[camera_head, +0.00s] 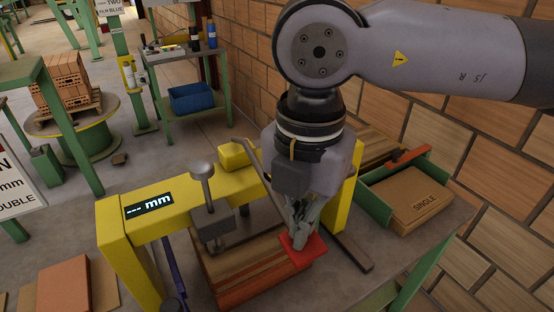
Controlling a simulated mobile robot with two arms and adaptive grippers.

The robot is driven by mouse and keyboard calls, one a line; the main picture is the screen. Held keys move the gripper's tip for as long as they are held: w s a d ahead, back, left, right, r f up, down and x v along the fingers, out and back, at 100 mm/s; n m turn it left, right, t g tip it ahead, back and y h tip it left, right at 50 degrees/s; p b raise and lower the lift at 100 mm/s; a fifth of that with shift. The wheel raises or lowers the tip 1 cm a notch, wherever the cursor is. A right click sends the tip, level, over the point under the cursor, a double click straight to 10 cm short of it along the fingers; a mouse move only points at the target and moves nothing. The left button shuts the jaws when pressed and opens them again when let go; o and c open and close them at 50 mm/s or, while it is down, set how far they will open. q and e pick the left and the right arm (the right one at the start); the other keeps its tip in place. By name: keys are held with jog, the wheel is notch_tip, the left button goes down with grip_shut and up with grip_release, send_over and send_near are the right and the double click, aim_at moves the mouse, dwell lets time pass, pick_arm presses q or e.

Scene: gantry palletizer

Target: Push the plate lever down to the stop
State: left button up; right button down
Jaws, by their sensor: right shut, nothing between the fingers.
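A yellow gauge frame (185,192) with a dark "--- mm" display (149,205) stands on the bench. A grey lever bar (254,160) runs from near the yellow block (238,154) down toward my right gripper, which hides part of it. A flat red paddle (313,250), seemingly the lever's end, lies beneath the fingertips. My right gripper (300,240) points down, shut and empty, with its tips at the paddle; whether they press on it I cannot tell. A grey plate with a knobbed post (203,185) sits over a stack of boards (240,278). My left gripper is not in view.
A brick wall (490,190) closes the right side. A dark strip (355,253) lies beside the boards.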

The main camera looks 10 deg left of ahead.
notch_tip(320, 180, up, 15)
jog(key=p, duration=0.8)
jog(key=shift+f, duration=0.2)
jog(key=shift+d, duration=0.1)
notch_tip(320, 180, up, 5)
jog(key=p, duration=0.3)
jog(key=shift+s, duration=0.1)
dwell(0.4)
